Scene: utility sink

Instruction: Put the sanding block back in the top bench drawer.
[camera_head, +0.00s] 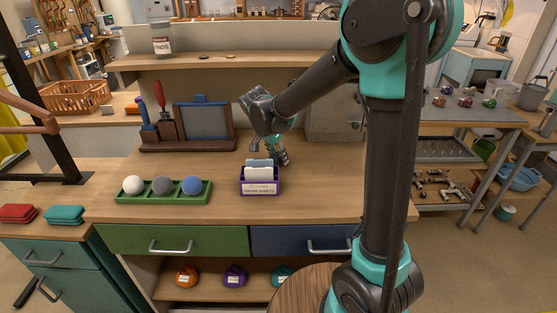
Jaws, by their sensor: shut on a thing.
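My gripper (281,154) is over the workbench, just behind and right of a small purple holder (260,187) with pale sheets standing in it. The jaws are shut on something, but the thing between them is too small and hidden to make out. I cannot clearly pick out the sanding block. The bench front has a green drawer (205,241) on the left and a blue drawer (280,240) on the right. Both look closed. My arm hides the blue drawer's right end.
A green tray (163,198) with three balls stands on the bench's left. Behind it is a wooden rack (187,147) with tools. A grey metal box (335,120) stands behind my arm. Orange, purple and teal objects lie on the lower shelf. Bare benchtop shows around the purple holder.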

